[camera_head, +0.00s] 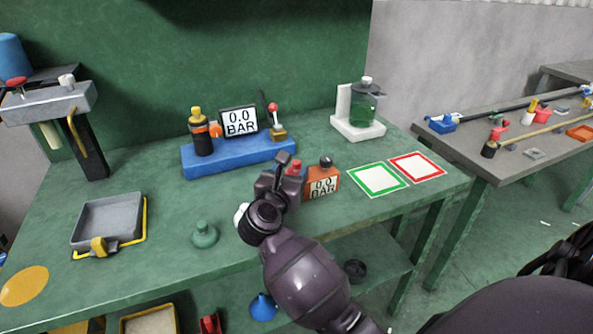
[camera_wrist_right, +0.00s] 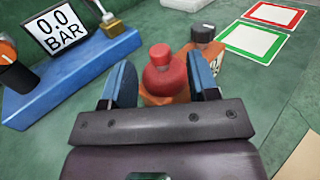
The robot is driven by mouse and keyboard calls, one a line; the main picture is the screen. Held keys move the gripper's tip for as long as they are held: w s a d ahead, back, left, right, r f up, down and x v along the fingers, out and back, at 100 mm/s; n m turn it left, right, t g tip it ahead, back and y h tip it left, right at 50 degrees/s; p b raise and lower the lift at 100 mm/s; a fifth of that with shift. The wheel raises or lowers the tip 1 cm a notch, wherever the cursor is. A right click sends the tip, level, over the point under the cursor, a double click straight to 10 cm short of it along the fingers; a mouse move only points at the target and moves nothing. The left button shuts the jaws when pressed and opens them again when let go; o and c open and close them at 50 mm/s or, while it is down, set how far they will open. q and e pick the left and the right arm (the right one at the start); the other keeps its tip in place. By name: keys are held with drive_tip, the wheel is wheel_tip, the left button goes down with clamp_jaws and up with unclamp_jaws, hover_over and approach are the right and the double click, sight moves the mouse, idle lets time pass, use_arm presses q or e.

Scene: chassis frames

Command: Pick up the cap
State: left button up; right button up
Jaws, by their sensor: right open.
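A red cap-like piece (camera_wrist_right: 165,75) with a rounded top shows between my right fingers in the right wrist view. It sits over an orange body; whether it is the task's cap I cannot tell. In the head view only a bit of the red piece (camera_head: 296,167) shows past the gripper. My right gripper (camera_head: 281,172) is open around it, with the fingers on either side; contact is not clear. In the right wrist view the gripper (camera_wrist_right: 161,72) shows two blue-lined fingers. My left gripper is out of view.
A blue base (camera_head: 225,160) with a bottle and a display stands behind left. Green (camera_head: 377,180) and red (camera_head: 417,166) framed squares lie to the right. A green knobbed piece (camera_head: 204,235) and a grey tray (camera_head: 108,220) are left. The bench between has free room.

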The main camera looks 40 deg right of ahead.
drive_tip(key=shift+x, duration=1.3)
clamp_jaws()
